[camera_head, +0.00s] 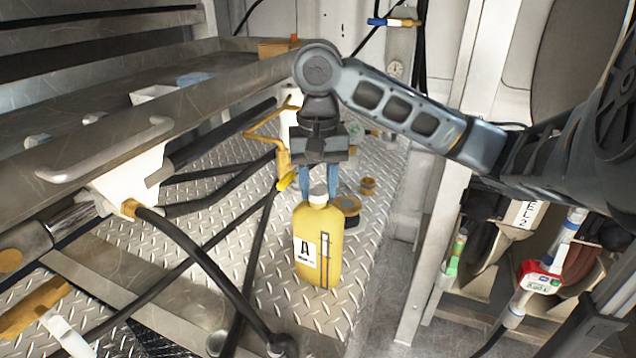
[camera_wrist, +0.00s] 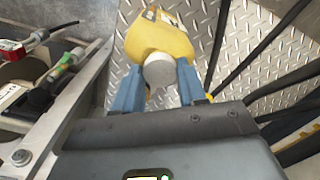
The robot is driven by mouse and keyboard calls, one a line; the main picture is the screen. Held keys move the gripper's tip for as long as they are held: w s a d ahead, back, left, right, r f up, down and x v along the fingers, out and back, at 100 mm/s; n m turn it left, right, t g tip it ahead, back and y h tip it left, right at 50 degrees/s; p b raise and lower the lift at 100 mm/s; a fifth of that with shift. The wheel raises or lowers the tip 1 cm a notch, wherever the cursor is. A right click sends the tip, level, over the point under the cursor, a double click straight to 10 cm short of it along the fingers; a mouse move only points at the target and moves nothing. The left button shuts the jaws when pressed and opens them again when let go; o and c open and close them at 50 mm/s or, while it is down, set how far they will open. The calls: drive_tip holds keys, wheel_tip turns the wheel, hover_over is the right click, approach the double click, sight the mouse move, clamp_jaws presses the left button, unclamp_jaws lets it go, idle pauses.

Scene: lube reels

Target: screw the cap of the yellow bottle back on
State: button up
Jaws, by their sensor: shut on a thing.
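The yellow bottle (camera_head: 318,245) stands upright on the diamond-plate floor in the head view, with a white label marked A and a dark level strip. Its pale cap (camera_head: 318,194) sits at the bottle's top. My gripper (camera_head: 319,188) points down over the bottle, its blue fingers either side of the cap. In the wrist view the white cap (camera_wrist: 159,72) lies between the blue fingers of my gripper (camera_wrist: 157,85), and the yellow bottle (camera_wrist: 160,40) is just beyond it. The threads and the seam between cap and neck are hidden.
Black hoses (camera_head: 195,255) cross the floor left of the bottle. A yellow bent handle (camera_head: 282,155) stands close behind it on the left. A dark round item (camera_head: 348,206) and a small brass fitting (camera_head: 367,186) lie behind right. A metal shelf (camera_head: 225,75) runs along the left.

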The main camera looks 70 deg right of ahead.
drive_tip(key=m, duration=0.4)
drive_tip(key=shift+m, duration=0.3)
drive_tip(key=o, duration=1.5)
drive_tip(key=shift+r, duration=3)
